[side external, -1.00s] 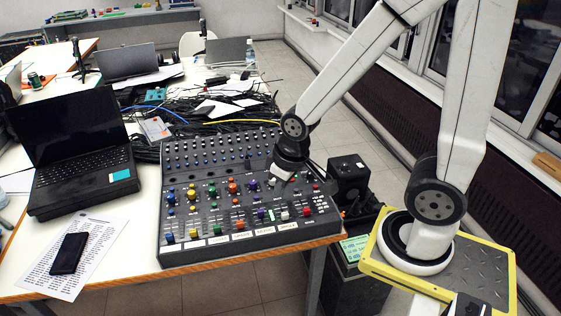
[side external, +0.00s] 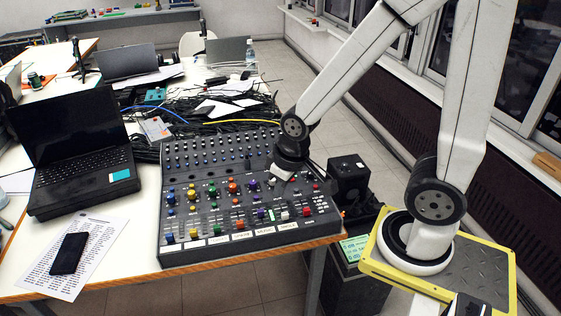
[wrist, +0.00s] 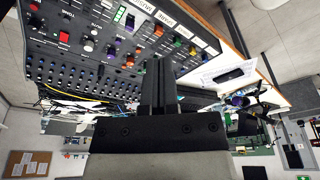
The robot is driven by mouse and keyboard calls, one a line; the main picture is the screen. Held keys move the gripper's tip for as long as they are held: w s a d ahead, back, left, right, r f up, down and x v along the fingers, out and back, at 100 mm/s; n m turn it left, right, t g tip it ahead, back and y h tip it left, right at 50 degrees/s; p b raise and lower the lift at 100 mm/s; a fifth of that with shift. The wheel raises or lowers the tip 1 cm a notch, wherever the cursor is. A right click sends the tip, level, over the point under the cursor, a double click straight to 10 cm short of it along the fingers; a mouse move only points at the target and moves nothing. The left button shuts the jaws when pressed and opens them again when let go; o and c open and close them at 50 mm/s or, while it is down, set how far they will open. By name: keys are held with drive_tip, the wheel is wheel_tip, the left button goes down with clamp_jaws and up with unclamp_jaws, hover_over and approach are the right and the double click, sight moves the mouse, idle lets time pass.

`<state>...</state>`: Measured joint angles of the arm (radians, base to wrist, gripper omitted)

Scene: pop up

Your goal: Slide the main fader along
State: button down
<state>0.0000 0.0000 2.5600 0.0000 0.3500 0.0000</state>
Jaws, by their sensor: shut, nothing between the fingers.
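The dark mixing console (side external: 170,248) stands at the table's front right corner, with several coloured knobs and caps in rows. A red cap (side external: 307,211) is at its right front, also in the wrist view (wrist: 64,37). A white cap (side external: 284,214) sits just left of it, also in the wrist view (wrist: 88,45). The labels are too small to tell which cap is the main fader. My gripper (side external: 280,178) is over the right rear part of the console. In the wrist view its fingers (wrist: 158,64) are together and hold nothing. Contact with the panel cannot be told.
Tangled cables (side external: 205,115) lie behind the console. An open laptop (side external: 75,145) and a phone (side external: 69,254) on a printed sheet are to the left. A black box (side external: 348,180) stands beyond the console's right edge. The space above the front caps is clear.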

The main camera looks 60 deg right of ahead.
drive_tip(key=c, duration=0.8)
unclamp_jaws()
drive_tip(key=shift+o, duration=0.2)
drive_tip(key=m+g, duration=0.2)
drive_tip(key=m, duration=2.3)
approach(307, 209)
drive_tip(key=shift+w+a+f, duration=0.3)
drive_tip(key=shift+w+a, duration=0.1)
drive_tip(key=shift+w, duration=0.1)
drive_tip(key=shift+s+d+f+m+g, duration=0.25)
drive_tip(key=shift+d+f+m, duration=0.2)
drive_tip(key=shift+m, duration=0.55)
drive_tip(key=shift+a+f, duration=0.1)
drive_tip(key=shift+f, duration=3.85)
clamp_jaws()
